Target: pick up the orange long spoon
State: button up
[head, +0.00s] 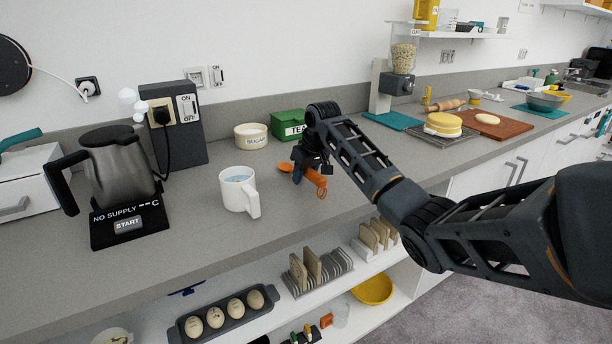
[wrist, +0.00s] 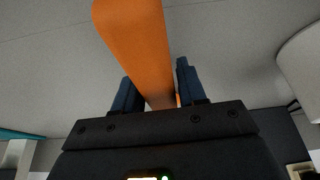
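The orange long spoon (head: 315,178) is at my gripper on the grey counter side, right of the white mug. In the wrist view the spoon (wrist: 138,45) runs from the top edge down between the two dark blue fingers of my gripper (wrist: 155,85). The left finger lies against or just behind the spoon. A narrow grey gap shows beside the right finger, so I cannot tell whether the fingers grip it. In the head view my gripper (head: 308,172) is low over the counter and partly hides the spoon. Whether the spoon touches the counter is unclear.
A white mug (head: 237,188) stands just left of my gripper. A sugar pot (head: 251,137) and a green tea box (head: 287,125) stand behind it. A kettle (head: 120,165) is farther left. The counter's front edge is close, with an open shelf below.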

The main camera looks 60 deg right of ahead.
grip_shut()
jog(key=shift+r, duration=0.5)
jog(key=r, duration=0.2)
jog(key=s+r+b, duration=0.1)
jog(key=shift+d+r, duration=0.3)
jog(key=shift+r, duration=0.05)
jog(key=s+d+r+b, duration=0.1)
jog(key=s+d+r, duration=0.3)
jog(key=s, duration=0.5)
notch_tip(320, 180, up, 2)
jog(key=shift+s+d+r, duration=0.2)
jog(key=shift+d, duration=0.2)
